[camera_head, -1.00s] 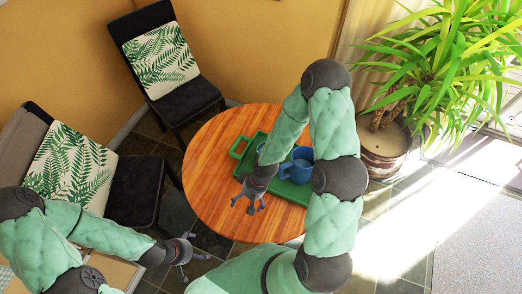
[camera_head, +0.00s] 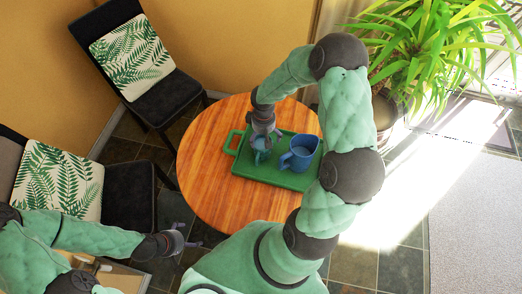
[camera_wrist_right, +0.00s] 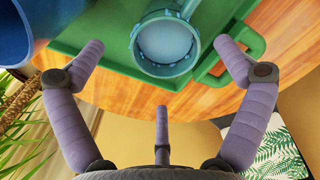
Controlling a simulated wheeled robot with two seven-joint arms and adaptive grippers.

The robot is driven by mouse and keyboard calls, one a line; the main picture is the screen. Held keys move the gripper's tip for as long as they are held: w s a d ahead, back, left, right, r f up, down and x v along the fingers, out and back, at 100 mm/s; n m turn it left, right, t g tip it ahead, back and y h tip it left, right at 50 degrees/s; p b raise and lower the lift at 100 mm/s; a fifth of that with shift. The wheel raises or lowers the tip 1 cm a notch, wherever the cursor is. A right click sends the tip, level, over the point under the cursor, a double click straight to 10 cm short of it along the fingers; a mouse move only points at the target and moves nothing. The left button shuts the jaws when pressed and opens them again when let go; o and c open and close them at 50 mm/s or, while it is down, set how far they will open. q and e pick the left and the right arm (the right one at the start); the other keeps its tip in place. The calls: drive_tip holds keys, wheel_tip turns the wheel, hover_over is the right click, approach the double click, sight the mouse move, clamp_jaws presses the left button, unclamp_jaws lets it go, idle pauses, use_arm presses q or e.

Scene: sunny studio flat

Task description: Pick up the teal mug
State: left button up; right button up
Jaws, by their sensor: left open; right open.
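The teal mug (camera_head: 260,156) stands on the left part of the green tray (camera_head: 275,179), partly hidden under my right gripper. In the right wrist view the mug (camera_wrist_right: 166,42) is seen from above, its round rim around a pale blue inside. My right gripper (camera_head: 265,135) is above the mug, its fingers open and spread. In the wrist view its two side fingers are on either side of the mug, apart from it, with a third finger below. My left gripper (camera_head: 180,240) is open and empty, low at the left, away from the table.
A blue jug (camera_head: 302,150) stands on the tray just right of the mug. The tray rests on a round wooden table (camera_head: 205,165), whose left part is bare. Two dark chairs with leaf-print cushions (camera_head: 130,55) stand left; a potted plant (camera_head: 425,60) stands right.

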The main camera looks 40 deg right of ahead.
drive_tip(key=b, duration=0.2)
hover_over(263, 144)
drive_tip(key=s+a, duration=0.2)
drive_tip(key=s, duration=0.1)
wheel_tip(263, 144, down, 7)
drive_tip(key=shift+a, duration=0.1)
drive_tip(key=shift+r, duration=0.1)
drive_tip(key=c, duration=1.7)
